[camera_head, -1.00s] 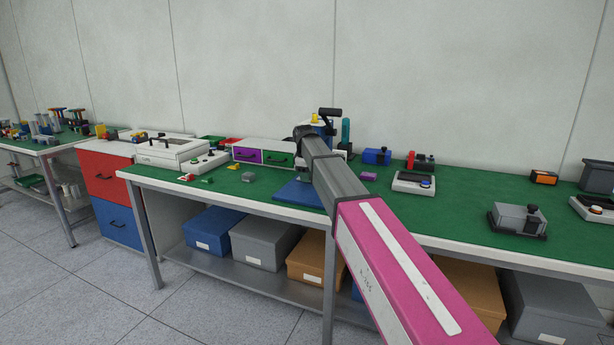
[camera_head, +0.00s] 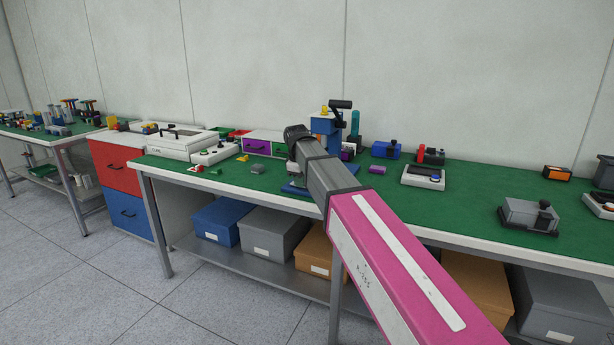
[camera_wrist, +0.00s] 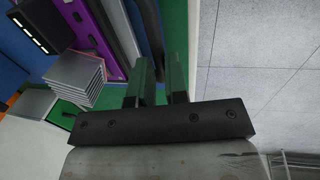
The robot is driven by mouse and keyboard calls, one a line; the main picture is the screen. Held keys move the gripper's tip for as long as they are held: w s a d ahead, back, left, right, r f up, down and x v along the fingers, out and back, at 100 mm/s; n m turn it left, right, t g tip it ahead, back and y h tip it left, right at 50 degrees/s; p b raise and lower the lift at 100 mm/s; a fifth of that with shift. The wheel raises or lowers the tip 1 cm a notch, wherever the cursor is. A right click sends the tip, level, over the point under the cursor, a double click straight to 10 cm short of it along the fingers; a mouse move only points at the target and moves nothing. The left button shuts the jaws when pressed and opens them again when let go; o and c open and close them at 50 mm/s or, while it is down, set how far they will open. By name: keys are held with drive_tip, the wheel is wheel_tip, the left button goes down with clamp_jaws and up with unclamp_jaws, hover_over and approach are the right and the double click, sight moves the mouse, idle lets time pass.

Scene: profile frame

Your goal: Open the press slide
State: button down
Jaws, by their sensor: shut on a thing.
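The press (camera_head: 326,125), with a blue upright and a black lever on top, stands on the green bench, partly behind my arm. Its blue base plate (camera_head: 290,190) shows at the bench front beside my arm. In the wrist view my gripper (camera_wrist: 158,62) is shut on a dark bar (camera_wrist: 148,25), which runs up between its fingers. The bar lies beside a pale strip and a purple part (camera_wrist: 92,32). I cannot tell exactly how the bar joins the press slide. In the head view my wrist and arm hide most of the grip.
In the wrist view a finned grey block (camera_wrist: 78,75) and a black slotted block (camera_wrist: 35,28) lie left of the grip. A drawer unit (camera_head: 262,143) stands left of the press. A white control box (camera_head: 423,177) stands to the right. Open floor lies before the bench.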

drive_tip(key=shift+s+a, duration=0.1)
drive_tip(key=shift+s, duration=0.05)
drive_tip(key=c, duration=1.2)
unclamp_jaws()
drive_tip(key=shift+o, duration=0.2)
drive_tip(key=shift+r, duration=0.15)
wheel_tip(320, 180, up, 10)
drive_tip(key=s, duration=0.2)
drive_tip(key=shift+a+r, duration=0.2)
drive_tip(key=shift+a, duration=0.1)
